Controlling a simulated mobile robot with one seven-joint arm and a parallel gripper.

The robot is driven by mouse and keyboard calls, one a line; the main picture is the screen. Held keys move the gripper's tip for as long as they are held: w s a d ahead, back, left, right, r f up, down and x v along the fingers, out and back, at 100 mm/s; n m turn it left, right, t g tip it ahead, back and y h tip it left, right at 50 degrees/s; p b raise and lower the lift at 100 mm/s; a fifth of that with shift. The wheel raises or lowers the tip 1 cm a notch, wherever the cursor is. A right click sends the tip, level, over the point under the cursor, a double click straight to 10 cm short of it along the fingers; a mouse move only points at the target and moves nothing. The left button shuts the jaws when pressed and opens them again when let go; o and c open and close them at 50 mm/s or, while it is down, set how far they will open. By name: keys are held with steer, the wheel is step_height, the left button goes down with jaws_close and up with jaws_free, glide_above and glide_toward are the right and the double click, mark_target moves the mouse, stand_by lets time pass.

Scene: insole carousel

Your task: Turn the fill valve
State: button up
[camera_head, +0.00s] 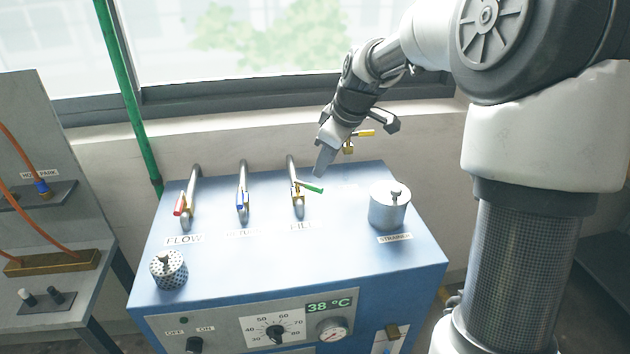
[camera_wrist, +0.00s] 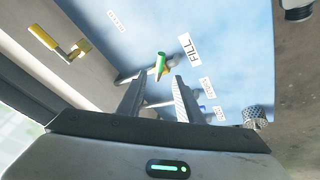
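The fill valve is a brass fitting on a curved metal pipe, with a green lever (camera_head: 311,188), behind the FILL label on the blue machine top. In the head view the lever points right, across the pipe. My gripper (camera_head: 321,166) hangs just above and behind the lever's right end. In the wrist view, the green lever (camera_wrist: 160,64) shows end-on, just past the tips of my gripper (camera_wrist: 159,80) and between their lines. The fingers are apart with nothing between them. I cannot tell whether either touches the lever.
A blue-handled valve (camera_head: 241,202) and a red-handled valve (camera_head: 180,204) stand to the left. A yellow-handled valve (camera_head: 364,133) is on the wall behind my gripper. The metal strainer pot (camera_head: 388,212) stands to the right. A perforated cylinder (camera_head: 168,272) sits front left.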

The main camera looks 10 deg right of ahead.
mark_target(314, 186)
steer(key=x, duration=0.9)
steer(key=shift+w+a+f, duration=0.1)
steer(key=shift+f, duration=0.1)
jaws_close()
